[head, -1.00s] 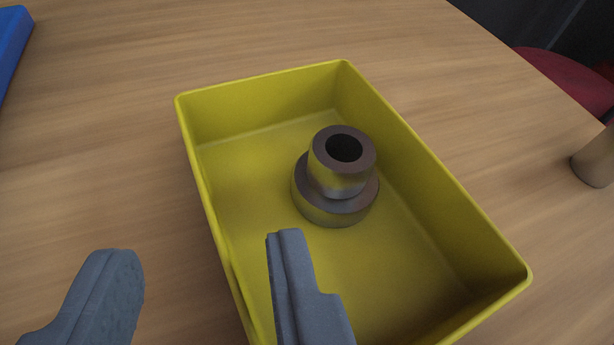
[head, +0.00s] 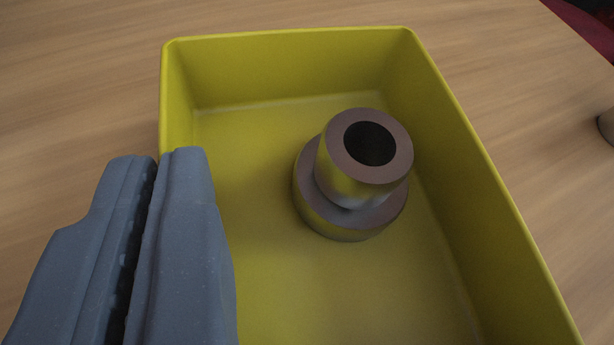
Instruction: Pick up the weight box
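The weight box is an open yellow box (head: 450,160) that fills much of the head view. A stepped, dark metal weight (head: 365,180) with a round hole in its top sits inside on the floor of the box. My gripper (head: 157,165) is at the left wall of the box, with one finger outside and one inside. The fingers are closed together with only a thin dark gap, and the wall runs down between them. The fingers hide the lower part of that wall. The near end of the box is out of view.
The box is over a wooden table (head: 80,90) with bare top to the left and behind. A tan round object (head: 607,125) is cut off at the right edge. A dark red thing (head: 590,25) shows beyond the table at the top right.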

